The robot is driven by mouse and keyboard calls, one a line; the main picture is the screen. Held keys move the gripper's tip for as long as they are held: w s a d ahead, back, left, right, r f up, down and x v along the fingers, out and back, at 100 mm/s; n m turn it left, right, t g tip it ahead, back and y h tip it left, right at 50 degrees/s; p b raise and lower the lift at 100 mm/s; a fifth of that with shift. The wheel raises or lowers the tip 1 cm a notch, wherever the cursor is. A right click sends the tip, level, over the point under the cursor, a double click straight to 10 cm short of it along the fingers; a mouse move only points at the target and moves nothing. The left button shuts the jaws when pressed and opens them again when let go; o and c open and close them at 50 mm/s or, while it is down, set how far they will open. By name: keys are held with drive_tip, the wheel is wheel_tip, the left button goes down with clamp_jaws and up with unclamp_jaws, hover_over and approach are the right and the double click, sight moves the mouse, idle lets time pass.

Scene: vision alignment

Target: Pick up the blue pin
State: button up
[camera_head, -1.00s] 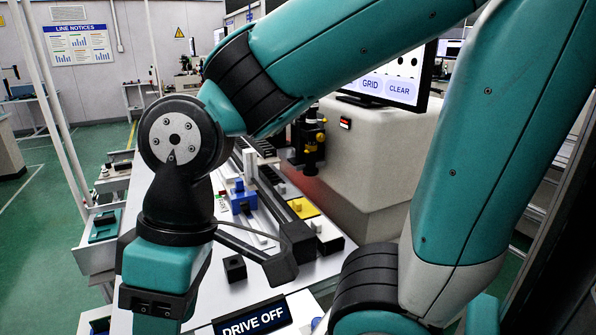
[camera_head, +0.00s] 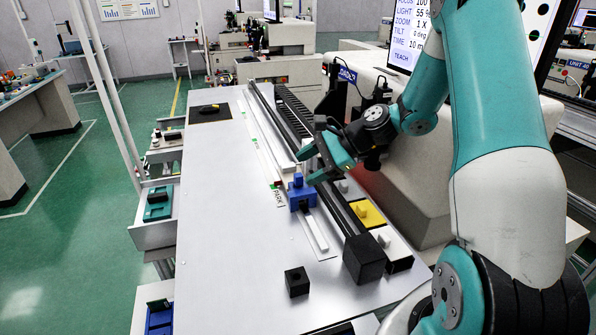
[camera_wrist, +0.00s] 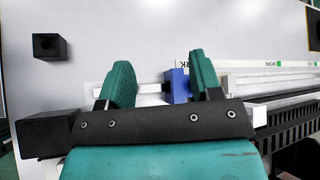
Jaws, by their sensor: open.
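The blue pin (camera_head: 298,180) stands upright on top of a blue block (camera_head: 301,198) beside the long dark rail on the work table. My gripper (camera_head: 311,164) is open in the head view, with its fingertips close to the pin at its upper right. In the wrist view, my gripper (camera_wrist: 160,84) has its two teal fingers spread. Blue material of the block or pin (camera_wrist: 178,86) shows between them, nearer the right finger. I cannot tell pin from block there, nor whether a finger touches it.
A black cube (camera_head: 297,282) sits at the table's front. A yellow block (camera_head: 367,214) and a larger black block (camera_head: 364,260) lie right of the blue block. A dark mat (camera_head: 210,113) is at the back left. The table's left half is largely clear.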

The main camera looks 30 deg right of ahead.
drive_tip(key=s+d+f+m+t+h+p, duration=0.1)
drive_tip(key=d+f+m+t, duration=0.1)
drive_tip(key=d+m, duration=0.4)
drive_tip(key=d+f+m+t+p, duration=0.1)
drive_tip(key=d+f+m+t, duration=0.25)
drive_tip(key=d, duration=0.45)
drive_tip(key=m+b, duration=0.1)
drive_tip(key=b, duration=0.5)
approach(301, 175)
drive_tip(key=x, duration=0.5)
drive_tip(key=b+x, duration=0.3)
drive_tip(key=x, duration=0.2)
drive_tip(key=shift+a+f, duration=0.1)
drive_tip(key=shift+f, duration=0.1)
drive_tip(key=shift+w+a, duration=0.2)
drive_tip(key=shift+w, duration=0.15)
drive_tip(key=c, duration=1)
